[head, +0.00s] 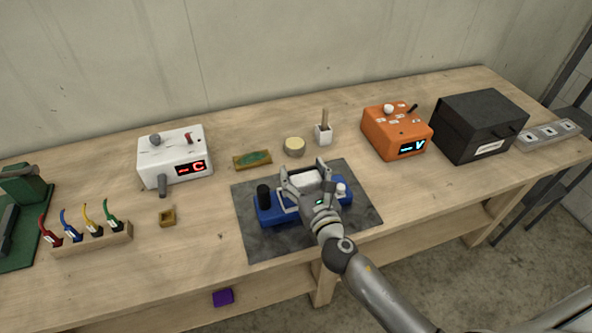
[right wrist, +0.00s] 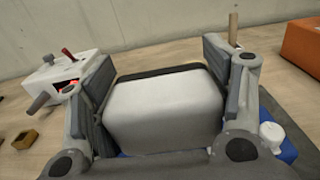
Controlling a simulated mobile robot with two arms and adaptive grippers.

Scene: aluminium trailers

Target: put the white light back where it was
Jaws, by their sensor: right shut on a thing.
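My right gripper (head: 304,175) is shut on the white light, a pale block (right wrist: 165,112) with a dark back edge. One finger is on each side of it in the right wrist view. The gripper and light are over a blue base (head: 268,214) with a black knob (head: 264,194) at its left end and a white knob (head: 342,188) at its right end. The gripper hides the middle of the base, so I cannot tell whether the light touches it. My left gripper is not in view.
The blue base lies on a dark mat (head: 270,240). Behind it are a green-topped block (head: 253,159), a round tan piece (head: 294,147) and a small white holder (head: 323,134). A white box (head: 175,160) stands left; an orange box (head: 395,133) and black case (head: 480,125) stand right.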

